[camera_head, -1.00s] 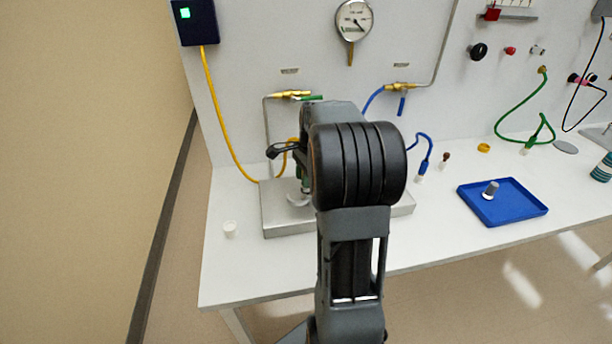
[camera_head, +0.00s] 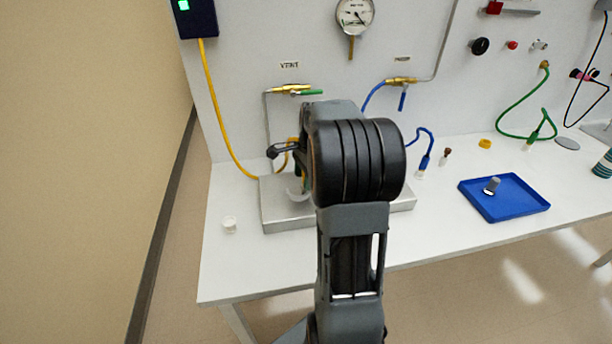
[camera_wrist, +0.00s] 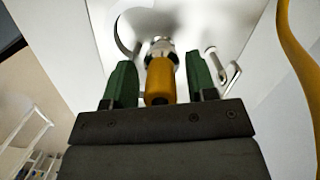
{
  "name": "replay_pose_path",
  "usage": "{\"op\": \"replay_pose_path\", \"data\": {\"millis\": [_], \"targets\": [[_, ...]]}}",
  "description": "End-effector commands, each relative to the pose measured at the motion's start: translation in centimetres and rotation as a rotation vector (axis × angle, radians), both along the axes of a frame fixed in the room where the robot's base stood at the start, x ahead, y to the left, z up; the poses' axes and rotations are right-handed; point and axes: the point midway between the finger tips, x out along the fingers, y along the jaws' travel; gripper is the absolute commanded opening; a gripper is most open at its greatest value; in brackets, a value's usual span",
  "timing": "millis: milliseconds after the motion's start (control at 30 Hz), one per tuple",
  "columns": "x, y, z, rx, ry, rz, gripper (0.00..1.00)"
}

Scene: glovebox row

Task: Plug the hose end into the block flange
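The hose end is a yellow sleeve (camera_wrist: 160,82) with a metal tip (camera_wrist: 162,46) in the wrist view. My gripper (camera_wrist: 160,62) has two green fingers, one on each side of the sleeve, with a gap visible on both sides. The metal tip points away from me toward pale, round metal parts; I cannot tell whether it is seated in the flange. In the head view the grey metal block (camera_head: 285,219) sits on the bench, with a pale curved part (camera_head: 298,196) on it. My arm hides most of the hose end and flange there.
The yellow hose (camera_head: 215,103) hangs from a dark wall box (camera_head: 195,18) and also shows at right in the wrist view (camera_wrist: 291,62). A blue tray (camera_head: 515,207) lies to the right. The front bench strip is clear.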

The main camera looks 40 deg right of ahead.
Motion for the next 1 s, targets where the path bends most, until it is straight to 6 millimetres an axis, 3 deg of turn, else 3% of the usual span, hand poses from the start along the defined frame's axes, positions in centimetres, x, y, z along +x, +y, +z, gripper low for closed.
{"op": "replay_pose_path", "data": {"millis": [267,433,1000], "targets": [[0.0,0.0,0.0,0.000,0.000,0.000,0.59],[0.0,-0.2,1.1,-0.002,-0.003,0.000,0.59],[-0.3,-1.7,11.5,-0.001,-0.002,0.000,0.59]]}}
